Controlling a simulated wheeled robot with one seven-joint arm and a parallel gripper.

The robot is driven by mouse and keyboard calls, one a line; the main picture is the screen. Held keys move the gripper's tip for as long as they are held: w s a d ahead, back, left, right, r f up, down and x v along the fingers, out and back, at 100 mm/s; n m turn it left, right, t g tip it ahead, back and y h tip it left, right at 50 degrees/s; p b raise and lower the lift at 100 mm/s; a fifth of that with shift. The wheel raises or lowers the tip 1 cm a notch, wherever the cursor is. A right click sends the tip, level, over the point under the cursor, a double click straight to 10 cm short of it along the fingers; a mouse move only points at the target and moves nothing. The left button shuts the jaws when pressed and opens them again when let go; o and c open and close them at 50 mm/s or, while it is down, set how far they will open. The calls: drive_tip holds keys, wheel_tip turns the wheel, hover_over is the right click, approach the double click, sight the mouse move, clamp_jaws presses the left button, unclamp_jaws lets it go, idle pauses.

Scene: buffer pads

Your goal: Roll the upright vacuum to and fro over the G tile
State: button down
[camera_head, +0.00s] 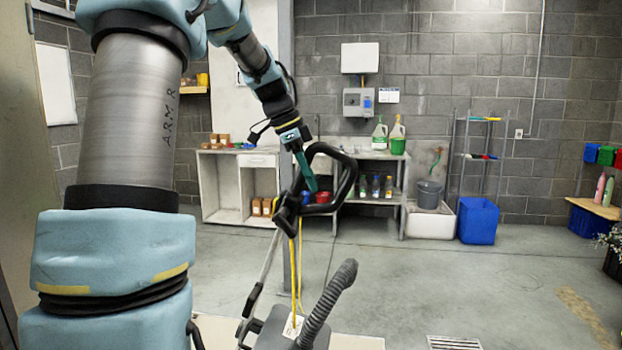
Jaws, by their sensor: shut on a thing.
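The upright vacuum (316,309) stands low in the middle of the head view, with a grey body, a ribbed hose and a black loop handle at the top of a leaning pole. A yellow cord hangs down its pole. My gripper (309,183), with teal fingers, is shut on the vacuum's handle, at the left side of the loop. Pale flooring (357,342) shows beside the vacuum's body at the bottom edge. I see no letter on it, so I cannot tell if it is the G tile. The vacuum's base is out of frame.
A floor drain grate (454,343) lies right of the vacuum. Behind stand a white cabinet (233,186), a bench with bottles (382,155), a white sink with a grey bucket (429,193) and a blue bin (478,220). The grey floor at right is mostly clear.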

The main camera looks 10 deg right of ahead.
drive_tip(key=c, duration=0.9)
unclamp_jaws()
drive_tip(key=shift+w+a, duration=0.15)
drive_tip(key=shift+a, duration=0.15)
drive_tip(key=o, duration=0.3)
drive_tip(key=shift+d, duration=0.2)
drive_tip(key=b+v, duration=0.1)
drive_tip(key=v, duration=1)
drive_tip(key=shift+f, duration=0.1)
